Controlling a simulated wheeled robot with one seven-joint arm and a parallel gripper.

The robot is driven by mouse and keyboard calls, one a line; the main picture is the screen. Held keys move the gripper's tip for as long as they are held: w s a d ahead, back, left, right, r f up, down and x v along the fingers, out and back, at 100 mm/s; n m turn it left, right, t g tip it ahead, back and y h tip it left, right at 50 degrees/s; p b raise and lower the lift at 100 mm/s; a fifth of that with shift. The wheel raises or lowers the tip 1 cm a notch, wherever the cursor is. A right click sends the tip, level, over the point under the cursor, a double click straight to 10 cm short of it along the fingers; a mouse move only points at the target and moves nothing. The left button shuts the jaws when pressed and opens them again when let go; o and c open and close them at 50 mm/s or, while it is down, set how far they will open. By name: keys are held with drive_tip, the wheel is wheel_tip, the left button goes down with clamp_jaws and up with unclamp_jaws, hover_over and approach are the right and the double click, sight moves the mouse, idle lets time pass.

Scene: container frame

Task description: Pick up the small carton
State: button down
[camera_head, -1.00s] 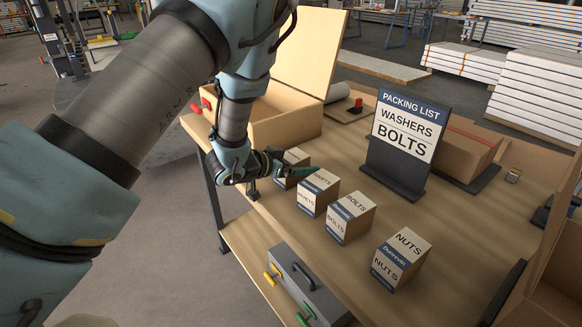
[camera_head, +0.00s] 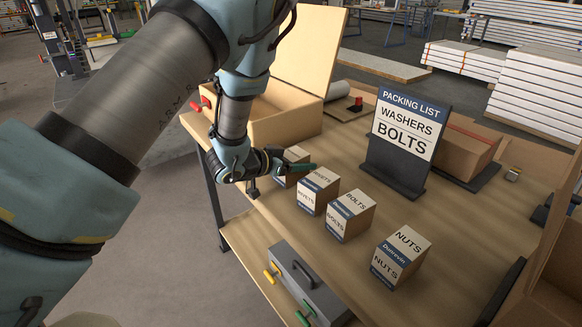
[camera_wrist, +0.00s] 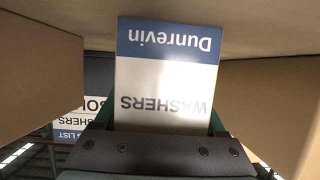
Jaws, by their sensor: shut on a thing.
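A small carton (camera_head: 298,154), brown with a white and blue label, stands at the far left end of a row on the workbench. In the wrist view its label (camera_wrist: 165,75) reads "Dunrevin" and "WASHERS", upside down. My gripper (camera_wrist: 162,122) is shut on this washers carton, with a green finger at each side. In the head view my gripper (camera_head: 290,167) reaches in from the left and partly covers the carton. I cannot tell whether the carton is clear of the bench.
A rivets carton (camera_head: 318,190), a bolts carton (camera_head: 350,215) and a nuts carton (camera_head: 401,256) stand to the right. A packing list sign (camera_head: 408,130) naming washers and bolts stands behind. An open wooden box (camera_head: 285,118) is behind my gripper. Some bench is clear around the nuts carton.

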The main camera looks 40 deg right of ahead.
drive_tip(key=shift+r, duration=0.15)
wheel_tip(320, 180, up, 10)
drive_tip(key=shift+f+b, duration=0.15)
drive_tip(key=shift+b, duration=0.9)
